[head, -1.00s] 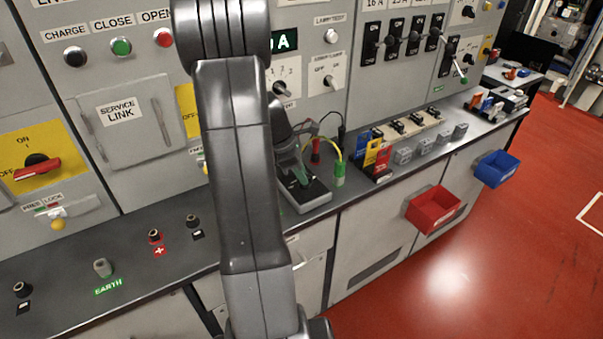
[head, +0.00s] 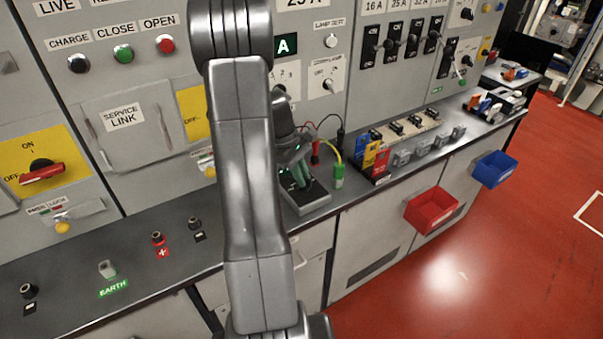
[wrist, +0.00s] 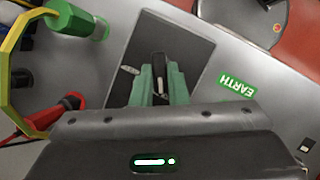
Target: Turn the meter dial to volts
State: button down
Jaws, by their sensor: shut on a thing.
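The meter (head: 315,198) is a flat box with a dark top and grey sides, lying on the bench behind my arm. My gripper (head: 302,178) points down over it, its green fingertips at its top. In the wrist view, the meter's dark face (wrist: 198,50) lies below my gripper (wrist: 161,88). The fingers stand on both sides of the narrow dark dial knob (wrist: 159,68), which has a pale line along it, and are shut on it. A small pale mark shows left of the fingers. Any other dial markings are hidden or too small to read.
The panel wall rises behind. A red bin (head: 432,210) hangs on the bench front. Bench terminals (head: 107,268) stand to the left.

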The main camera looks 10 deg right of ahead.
jog(key=shift+w+m, duration=0.1)
jog(key=shift+m, duration=0.6)
jog(key=shift+y, duration=0.3)
jog(key=c, duration=1.4)
grip_release()
jog(key=shift+c, duration=0.2)
jog(key=v, duration=1.3)
jog(key=shift+w+r+b, duration=0.3)
jog(key=shift+w+b, duration=0.05)
jog(key=shift+b, duration=0.1)
jog(key=shift+a, duration=0.1)
jog(key=x, duration=0.9)
jog(key=p+x, duration=0.1)
jog(key=x, duration=0.3)
jog(key=shift+s+f, duration=0.3)
jog(key=shift+s, duration=0.1)
